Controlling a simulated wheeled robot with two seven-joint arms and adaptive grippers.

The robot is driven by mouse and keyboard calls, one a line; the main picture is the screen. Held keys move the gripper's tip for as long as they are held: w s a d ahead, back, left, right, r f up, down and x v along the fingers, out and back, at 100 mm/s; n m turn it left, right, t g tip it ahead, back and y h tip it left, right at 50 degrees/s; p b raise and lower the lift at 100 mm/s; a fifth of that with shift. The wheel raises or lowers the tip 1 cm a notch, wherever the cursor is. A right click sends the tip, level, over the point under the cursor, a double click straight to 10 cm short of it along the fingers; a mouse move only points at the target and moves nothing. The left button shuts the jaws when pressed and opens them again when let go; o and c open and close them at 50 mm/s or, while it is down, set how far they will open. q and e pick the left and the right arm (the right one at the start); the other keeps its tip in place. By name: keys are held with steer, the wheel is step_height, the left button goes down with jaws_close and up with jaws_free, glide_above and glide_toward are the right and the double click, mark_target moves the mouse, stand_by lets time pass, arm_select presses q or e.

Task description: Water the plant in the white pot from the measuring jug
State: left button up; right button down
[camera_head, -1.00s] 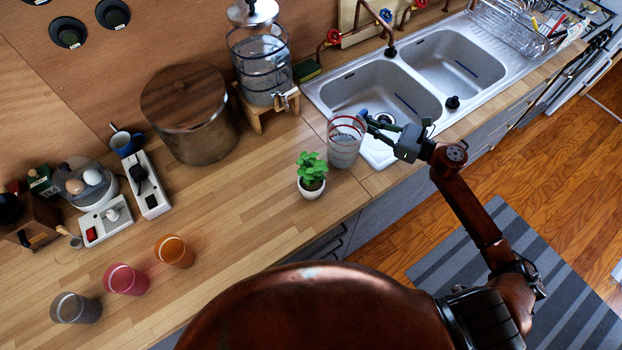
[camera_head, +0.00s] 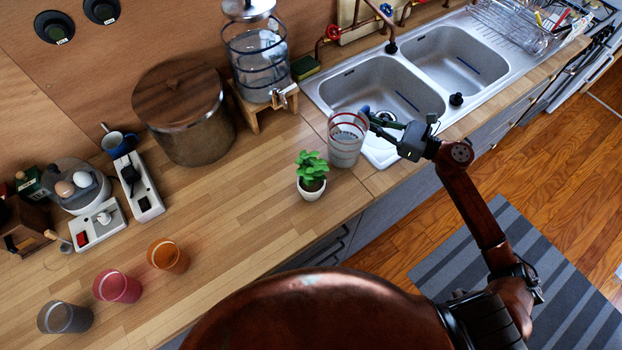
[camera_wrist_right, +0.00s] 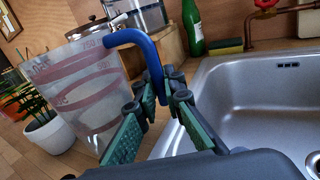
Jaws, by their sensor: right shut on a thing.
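The measuring jug (camera_head: 346,143) is clear with red markings and a blue handle. It stands out beside the sink's near left corner, close to the plant, and looks about upright. My right gripper (camera_head: 374,118) is shut on the jug's blue handle, which shows between its green fingers in the right wrist view (camera_wrist_right: 165,98). The jug's body (camera_wrist_right: 90,85) is left of the fingers there. The plant in the white pot (camera_head: 312,188) is on the counter just left of the jug. I cannot tell whether the jug touches the counter. My left gripper is not in view.
The double sink (camera_head: 380,92) is behind and right of the jug. A water dispenser (camera_head: 258,62) on a wooden stand is behind the plant. Orange (camera_head: 168,256), pink (camera_head: 117,287) and grey (camera_head: 65,317) cups stand at the front left.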

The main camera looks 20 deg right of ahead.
mark_target(362, 111)
steer(key=shift+r, duration=0.15)
steer(key=r+n+p, duration=0.1)
steer(key=s+a+r+n+p, duration=0.1)
steer(key=r, duration=0.1)
steer(key=r+n+p, duration=0.1)
steer(key=r+p, duration=0.1)
steer(key=shift+s+a+n+g+h, duration=0.2)
steer(key=shift+a+n+g+h, duration=0.1)
steer(key=shift+a+n, duration=0.1)
steer(key=shift+s+a+r+n+p, duration=0.15)
steer(key=shift+s+a+n+p, duration=0.1)
steer(key=shift+a+n+p, duration=0.25)
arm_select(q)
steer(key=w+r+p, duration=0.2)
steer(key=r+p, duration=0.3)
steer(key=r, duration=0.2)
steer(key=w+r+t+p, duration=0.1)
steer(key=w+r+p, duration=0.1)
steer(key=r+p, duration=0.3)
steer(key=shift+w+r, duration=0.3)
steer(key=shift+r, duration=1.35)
arm_select(e)
steer(key=s+a+r+n+h, duration=0.1)
steer(key=s+a+r+n, duration=0.1)
steer(key=r+n, duration=0.3)
steer(key=shift+s+a+r+h, duration=0.35)
steer(key=shift+a+r, duration=0.55)
steer(key=shift+r, duration=0.3)
